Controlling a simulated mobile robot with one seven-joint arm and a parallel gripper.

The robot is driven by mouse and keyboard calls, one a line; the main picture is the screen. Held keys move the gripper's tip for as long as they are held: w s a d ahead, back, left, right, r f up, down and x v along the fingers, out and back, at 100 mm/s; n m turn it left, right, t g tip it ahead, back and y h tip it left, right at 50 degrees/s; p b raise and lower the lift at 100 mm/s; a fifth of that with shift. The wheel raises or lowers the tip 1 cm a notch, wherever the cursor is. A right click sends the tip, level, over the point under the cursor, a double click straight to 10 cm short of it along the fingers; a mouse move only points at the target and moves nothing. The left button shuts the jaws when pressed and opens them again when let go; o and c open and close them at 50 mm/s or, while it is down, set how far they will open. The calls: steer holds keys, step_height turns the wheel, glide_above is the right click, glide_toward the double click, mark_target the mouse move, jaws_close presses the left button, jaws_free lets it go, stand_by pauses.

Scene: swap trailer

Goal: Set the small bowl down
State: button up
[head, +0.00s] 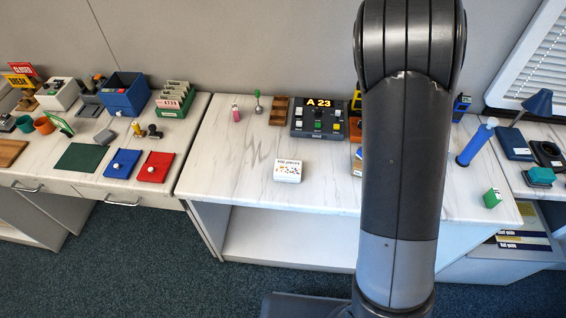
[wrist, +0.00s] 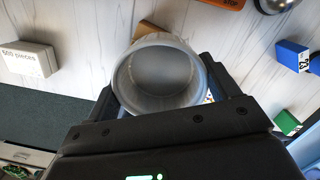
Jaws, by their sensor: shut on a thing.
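The small bowl (wrist: 158,88) is a grey, translucent round bowl, seen in the wrist view from above with its open mouth toward the camera. My gripper (wrist: 164,72) has one dark finger on each side of it and is shut on it. The bowl looks empty. It is over the pale marble-patterned counter (wrist: 95,30); I cannot tell how far its base is from the surface. In the head view my arm hides both the gripper and the bowl.
A white puzzle box (wrist: 28,62) lies left of the bowl, also in the head view (head: 287,171). A brown item (wrist: 147,29) is partly hidden behind the bowl. An orange item (wrist: 225,3), blue box (wrist: 292,56) and green block (wrist: 286,122) lie right. Counter between is bare.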

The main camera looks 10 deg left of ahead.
steer(key=a+n, duration=0.4)
steer(key=a, duration=1.3)
steer(key=n, duration=0.4)
glide_above(226, 169)
steer(key=shift+g+y, duration=0.3)
steer(key=shift+y, duration=0.1)
steer(key=f, duration=0.4)
steer(key=d+f, duration=0.1)
steer(key=f, duration=0.1)
steer(key=shift+f, duration=0.15)
steer(key=shift+s+a+f, duration=0.1)
steer(key=shift+a+f, duration=0.25)
steer(key=shift+f, duration=1.85)
steer(key=shift+f, duration=0.2)
steer(key=o, duration=1)
steer(key=shift+o, duration=0.2)
